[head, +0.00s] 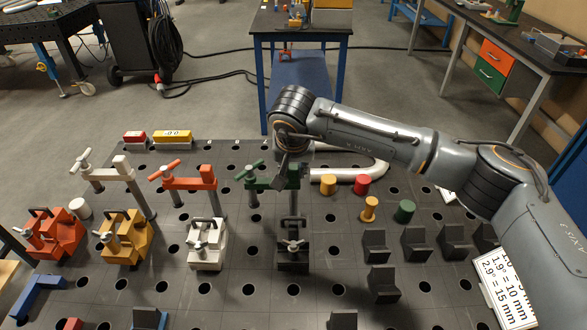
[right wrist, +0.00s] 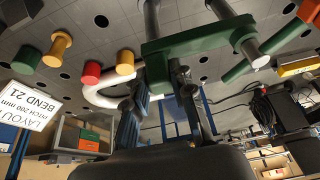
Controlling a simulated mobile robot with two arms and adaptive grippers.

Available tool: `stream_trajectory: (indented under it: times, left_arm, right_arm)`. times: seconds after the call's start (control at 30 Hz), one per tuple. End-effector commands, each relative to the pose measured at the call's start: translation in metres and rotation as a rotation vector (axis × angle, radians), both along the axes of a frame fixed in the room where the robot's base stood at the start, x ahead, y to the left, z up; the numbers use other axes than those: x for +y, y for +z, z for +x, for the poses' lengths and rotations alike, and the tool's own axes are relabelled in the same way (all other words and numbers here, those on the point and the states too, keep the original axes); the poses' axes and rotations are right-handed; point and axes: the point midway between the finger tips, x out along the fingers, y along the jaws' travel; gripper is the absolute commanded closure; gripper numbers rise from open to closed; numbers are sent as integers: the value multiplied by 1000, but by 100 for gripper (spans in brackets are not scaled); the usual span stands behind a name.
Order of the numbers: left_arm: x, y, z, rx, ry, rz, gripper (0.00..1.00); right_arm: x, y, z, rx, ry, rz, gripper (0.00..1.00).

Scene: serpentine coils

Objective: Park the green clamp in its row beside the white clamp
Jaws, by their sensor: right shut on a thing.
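The green clamp (head: 283,178) stands out at the middle of the head view, with its T-handle and spindle on the left and its post on the right. My right gripper (head: 287,163) is shut on its green arm from behind. The right wrist view shows the green arm (right wrist: 195,42) between the fingertips. The post's foot is partly hidden near a black toggle clamp, so I cannot tell if it is in a hole. The white clamp (head: 118,170) stands at the left of the row, with an orange clamp (head: 190,183) between. My left gripper is not in view.
In front stand red (head: 52,235), yellow (head: 124,238), white (head: 208,245) and black (head: 293,255) toggle clamps. Several black angle blocks (head: 415,245) stand at the right. Coloured cylinders (head: 362,184) and a bent pipe (head: 345,158) lie behind. Bare perforated table shows between them.

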Motion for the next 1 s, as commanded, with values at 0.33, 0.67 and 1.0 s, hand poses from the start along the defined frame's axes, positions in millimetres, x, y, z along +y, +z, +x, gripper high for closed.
stream_trajectory:
  times: [0.33,0.67,1.0]
  left_arm:
    - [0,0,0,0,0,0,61]
    - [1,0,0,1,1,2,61]
    - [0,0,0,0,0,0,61]
  right_arm:
    - [1,-1,-1,1,3,0,50]
    - [1,16,-7,0,3,0,50]
    - [1,81,-34,-3,3,0,50]
